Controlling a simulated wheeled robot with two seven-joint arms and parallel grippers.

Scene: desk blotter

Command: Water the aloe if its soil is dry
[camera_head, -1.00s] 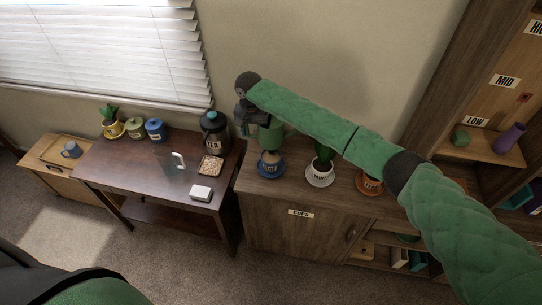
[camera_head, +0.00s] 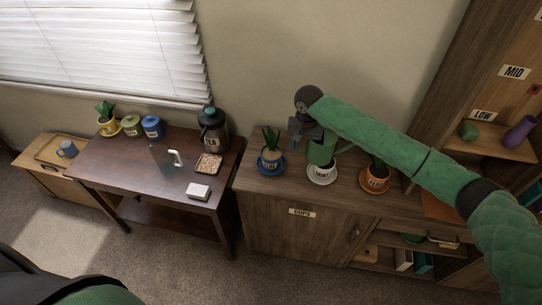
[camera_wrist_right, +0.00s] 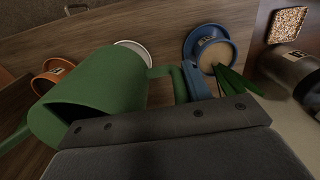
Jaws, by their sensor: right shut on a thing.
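My right gripper (camera_head: 305,133) is shut on the green watering can (camera_head: 321,150) and holds it above the white saucer (camera_head: 322,179) of the pot labelled mint, mostly covering that plant. The aloe (camera_head: 271,137) stands in a blue pot labelled ALOE (camera_head: 270,159) on a blue saucer, left of the can and clear of it. In the right wrist view the can (camera_wrist_right: 100,90) fills the left, and the aloe pot's soil (camera_wrist_right: 215,54) looks pale tan. My left gripper is not in view.
An orange pot (camera_head: 374,181) with a plant stands right of the mint, on the same cabinet (camera_head: 290,235). The dark table (camera_head: 128,170) at left bears a tea urn (camera_head: 213,133), canisters and a yellow-potted plant (camera_head: 107,124). Shelves (camera_head: 490,148) rise at right.

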